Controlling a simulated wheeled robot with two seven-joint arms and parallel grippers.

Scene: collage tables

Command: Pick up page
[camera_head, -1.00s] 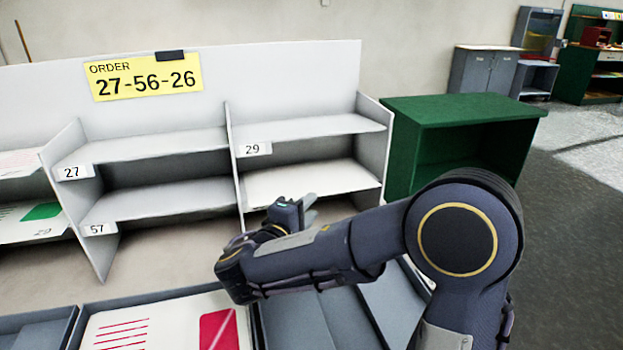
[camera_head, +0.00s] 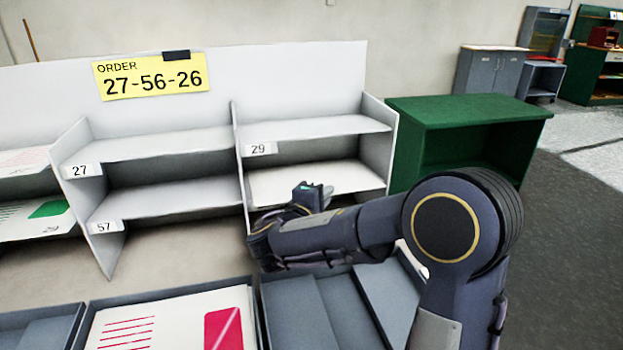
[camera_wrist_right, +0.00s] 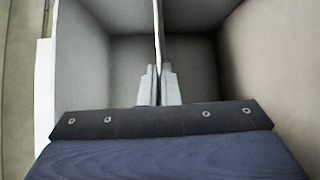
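A white page (camera_head: 275,187) lies on the lower right shelf, below the tag 29, in the head view. My right gripper (camera_head: 328,190) reaches to the front edge of this shelf, and its hand hides part of the edge. In the right wrist view, the fingers (camera_wrist_right: 158,88) are close together, with a thin white sheet seen edge-on (camera_wrist_right: 156,30) between them. They look shut on the page. The tag of this lower shelf is hidden. My left gripper is not in view.
A yellow order sign (camera_head: 150,76) reads 27-56-26. The shelves tagged 27 (camera_head: 160,145) and 57 (camera_head: 165,197) look empty. A tray (camera_head: 170,292) in front holds a printed page with a red block. A green cabinet (camera_head: 470,110) stands right of the shelves.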

